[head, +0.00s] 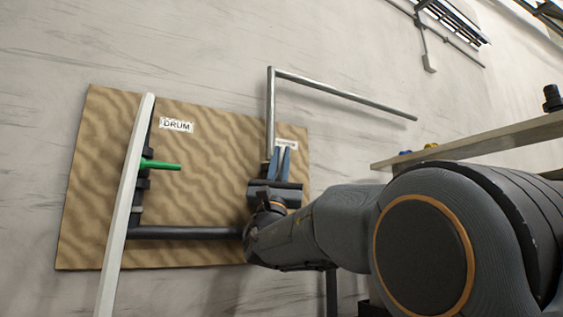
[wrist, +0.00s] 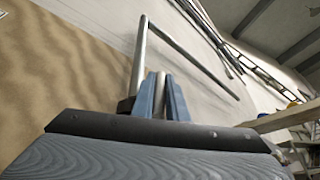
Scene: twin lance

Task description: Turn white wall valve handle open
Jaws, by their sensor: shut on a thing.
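My gripper (head: 283,163) is at the right side of the tan wall board, in front of the second valve place. Its two blue fingers, also seen in the wrist view (wrist: 162,98), are closed around a narrow whitish piece. This piece looks like the white valve handle (wrist: 159,90). Only a sliver of it shows between the fingers; its angle cannot be told. The valve body behind it is hidden by my gripper. A silver pipe (head: 270,115) rises just left of the fingers and bends to the right.
A green handle (head: 160,165) sits on a black pipe below a DRUM label (head: 176,125). A long white bar (head: 127,200) slants in front of the board (head: 210,200). A black pipe (head: 185,232) crosses low. A shelf (head: 480,140) with small items juts out at right.

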